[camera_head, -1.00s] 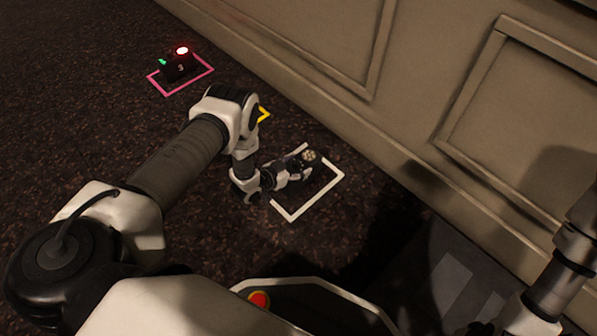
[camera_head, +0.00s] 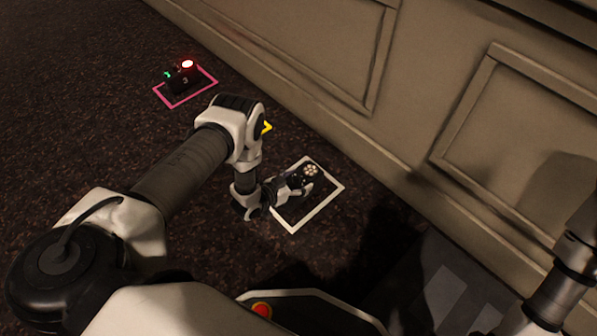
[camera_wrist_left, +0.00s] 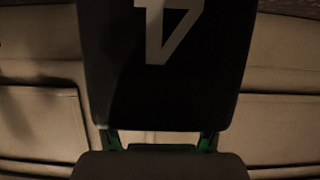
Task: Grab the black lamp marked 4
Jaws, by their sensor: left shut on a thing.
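The black lamp marked 4 (camera_head: 310,171) is in my left gripper (camera_head: 302,189), at the white square outline (camera_head: 317,214) on the floor. A round cluster of pale dots shows on its end. In the left wrist view the lamp's dark body (camera_wrist_left: 168,95) fills the middle, close up, with a pale 4 upside down and green parts below. My left gripper is shut on the lamp. I cannot tell whether the lamp touches the floor. My right gripper is not in view; only part of that arm shows at the right edge.
A black lamp marked 3 (camera_head: 184,80) with red and green lights stands in a pink outline (camera_head: 183,105). A panelled wall (camera_head: 420,150) runs along the right. The dark floor at left is clear.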

